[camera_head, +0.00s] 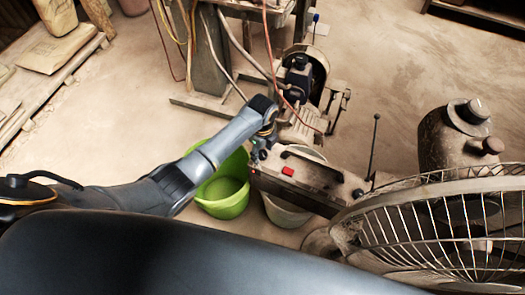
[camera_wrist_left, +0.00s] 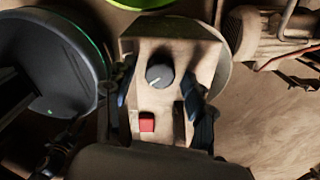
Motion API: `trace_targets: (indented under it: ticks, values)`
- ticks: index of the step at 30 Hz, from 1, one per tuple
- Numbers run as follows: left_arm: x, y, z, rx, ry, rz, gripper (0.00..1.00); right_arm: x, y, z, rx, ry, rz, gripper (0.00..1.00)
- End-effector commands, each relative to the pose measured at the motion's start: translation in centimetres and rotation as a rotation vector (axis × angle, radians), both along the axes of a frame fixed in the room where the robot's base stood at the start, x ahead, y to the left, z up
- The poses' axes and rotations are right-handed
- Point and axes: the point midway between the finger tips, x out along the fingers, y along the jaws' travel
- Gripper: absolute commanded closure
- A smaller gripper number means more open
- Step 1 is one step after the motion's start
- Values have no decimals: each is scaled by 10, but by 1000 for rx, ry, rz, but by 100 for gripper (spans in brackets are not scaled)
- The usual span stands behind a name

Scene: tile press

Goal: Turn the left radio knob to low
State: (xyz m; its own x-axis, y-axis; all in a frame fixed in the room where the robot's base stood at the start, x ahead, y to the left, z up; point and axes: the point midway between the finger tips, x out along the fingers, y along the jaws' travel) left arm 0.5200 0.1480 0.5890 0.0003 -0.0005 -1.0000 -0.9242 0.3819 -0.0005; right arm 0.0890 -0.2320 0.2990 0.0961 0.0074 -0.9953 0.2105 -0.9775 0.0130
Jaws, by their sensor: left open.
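The radio (camera_head: 315,182) is a worn box with a dark front, a red button and an upright antenna, right of my left gripper (camera_head: 262,150) in the head view. In the left wrist view, one radio face (camera_wrist_left: 190,48) shows a round dark knob (camera_wrist_left: 160,75) with a pale pointer mark toward the lower left. A red button (camera_wrist_left: 147,122) sits below the knob. My left gripper (camera_wrist_left: 160,98) is open, with one finger on each side of the face. The knob lies beyond the fingertips, with nothing gripped. My right gripper is not in view.
A green bucket (camera_head: 225,200) stands below my left arm, and a pale bucket (camera_head: 285,213) sits under the radio. A wire-caged fan (camera_head: 440,225) is close on the right. A machine (camera_head: 300,75) with hanging cables stands behind. Open floor lies farther right.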

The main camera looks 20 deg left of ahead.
Motion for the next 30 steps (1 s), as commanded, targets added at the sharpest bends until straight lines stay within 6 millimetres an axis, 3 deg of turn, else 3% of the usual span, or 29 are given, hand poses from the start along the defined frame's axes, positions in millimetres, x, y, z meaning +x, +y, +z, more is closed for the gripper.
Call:
trace_targets:
  ticks: [7, 15, 30]
  values:
    - [0, 0, -1, 0, 0, 0, 46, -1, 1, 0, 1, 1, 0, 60]
    - [0, 0, -1, 0, 1, 0, 99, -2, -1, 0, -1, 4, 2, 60]
    - [0, 1, 2, 1, 3, 120, 100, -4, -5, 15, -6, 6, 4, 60]
